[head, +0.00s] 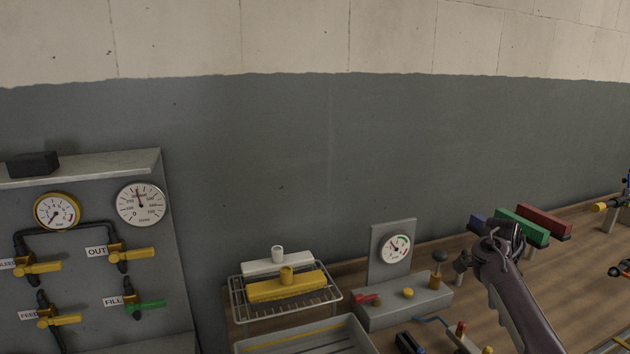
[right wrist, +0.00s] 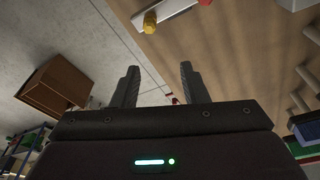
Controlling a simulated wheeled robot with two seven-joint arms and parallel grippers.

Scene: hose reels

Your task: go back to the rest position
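My right arm comes in from the lower right of the head view. The dark right gripper (head: 492,242) is above the workbench, in front of the grey wall. In the right wrist view the two fingers of the right gripper (right wrist: 157,84) stand apart with nothing held between them. Wooden bench top and pale floor show beyond the fingertips. My left gripper is not in view.
A valve panel (head: 88,222) with gauges stands at the left. A brown box (right wrist: 55,85) is on the floor.

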